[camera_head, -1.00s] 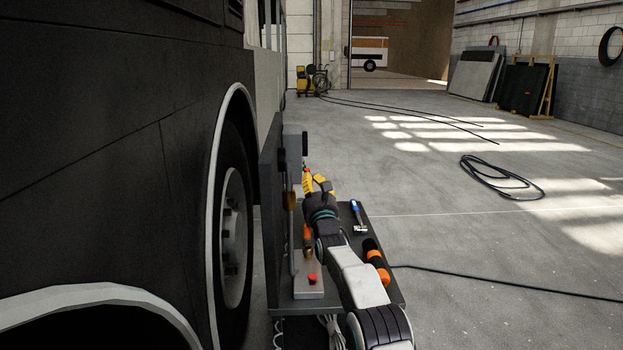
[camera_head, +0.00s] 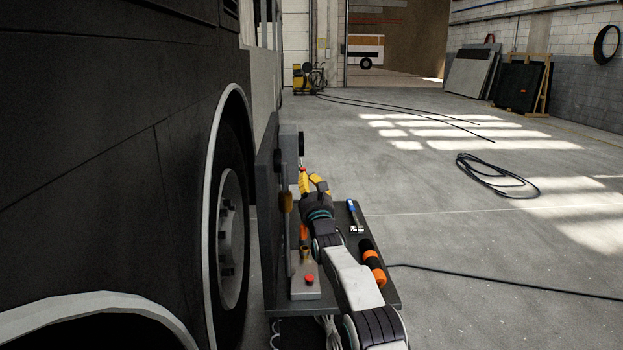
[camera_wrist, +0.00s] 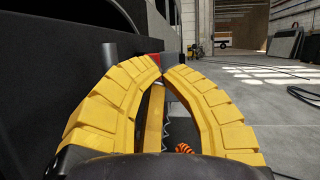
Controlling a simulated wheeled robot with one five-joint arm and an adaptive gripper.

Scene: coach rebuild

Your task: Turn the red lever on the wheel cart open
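The wheel cart (camera_head: 388,299) stands beside the bus wheel, with a dark upright panel (camera_head: 266,200) on its left side. My gripper (camera_head: 308,172) is over the far part of the cart, just right of the panel, pointing away from the camera. In the wrist view its yellow fingertips (camera_wrist: 163,67) come together, with no clear gap. A small red part (camera_wrist: 152,58), perhaps the red lever, shows just beyond the left fingertip; the finger hides much of it. I cannot tell whether they touch. A yellow bar (camera_wrist: 154,118) shows between the fingers, lower down.
A red button (camera_head: 309,279) on a grey box, a blue-handled tool (camera_head: 352,214) and an orange-black cylinder (camera_head: 373,263) are on the cart. The bus wheel (camera_head: 232,237) is close on the left. Open floor lies right, with a coiled hose (camera_head: 494,176).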

